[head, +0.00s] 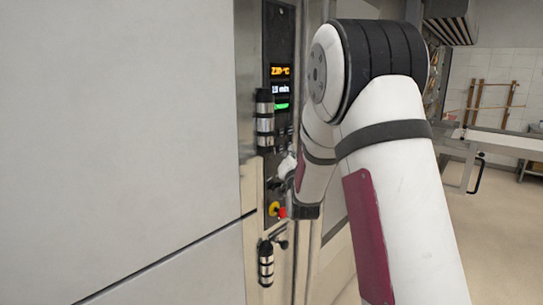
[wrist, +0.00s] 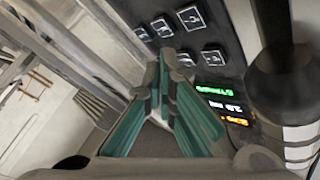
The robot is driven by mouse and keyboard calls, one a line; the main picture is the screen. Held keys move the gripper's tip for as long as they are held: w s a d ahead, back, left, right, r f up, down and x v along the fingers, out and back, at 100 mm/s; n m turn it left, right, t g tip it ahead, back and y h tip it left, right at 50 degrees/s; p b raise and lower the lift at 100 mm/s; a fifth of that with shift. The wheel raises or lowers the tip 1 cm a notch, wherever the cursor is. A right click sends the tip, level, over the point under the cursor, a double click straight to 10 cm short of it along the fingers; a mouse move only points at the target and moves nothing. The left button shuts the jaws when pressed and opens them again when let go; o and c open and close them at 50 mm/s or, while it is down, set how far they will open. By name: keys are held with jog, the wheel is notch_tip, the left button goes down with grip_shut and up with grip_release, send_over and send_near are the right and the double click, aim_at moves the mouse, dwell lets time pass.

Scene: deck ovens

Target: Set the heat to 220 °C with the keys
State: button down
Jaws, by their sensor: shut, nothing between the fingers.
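The control panel (head: 279,100) is a dark upright strip on the oven front. Its orange heat readout (head: 280,71) shows a number in °C starting with 2; the middle digit is too blurred to read surely. In the wrist view the orange readout (wrist: 233,119) is slanted and partly cut off by my gripper. Several square keys with pale symbols, such as this key (wrist: 190,18), sit beyond the fingertips. My gripper (wrist: 167,60) is shut and empty, its teal fingers pointing at the keys. Its tips are close to the lower key (wrist: 186,59); contact cannot be told.
A white minutes readout (head: 280,89) and a green line (head: 281,106) lie below the heat readout. A dark-and-chrome handle (head: 264,118) stands out left of the panel. A yellow-and-red knob (head: 275,209) sits lower. Open floor and a table (head: 505,140) lie to the right.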

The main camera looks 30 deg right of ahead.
aim_at(278, 144)
jog(key=shift+w+a+b, duration=0.25)
jog(key=shift+w+b, duration=0.1)
jog(key=shift+w, duration=0.35)
jog(key=shift+w+a+b, duration=0.2)
jog(key=shift+w+b, duration=0.15)
jog(key=shift+w, duration=0.35)
jog(key=shift+w+a, duration=0.1)
jog(key=shift+w, duration=0.05)
dwell(0.4)
jog(key=shift+w+b, duration=0.25)
jog(key=shift+b, duration=0.15)
jog(key=shift+w+a+b, duration=0.2)
jog(key=shift+w+b, duration=0.1)
jog(key=shift+w, duration=0.05)
dwell(0.5)
jog(key=shift+s, duration=0.15)
dwell(0.3)
jog(key=shift+s+d, duration=0.25)
jog(key=shift+s, duration=0.4)
jog(key=s, duration=0.1)
jog(key=s+d+p, duration=0.1)
jog(key=s, duration=0.2)
jog(key=shift+s+d, duration=0.35)
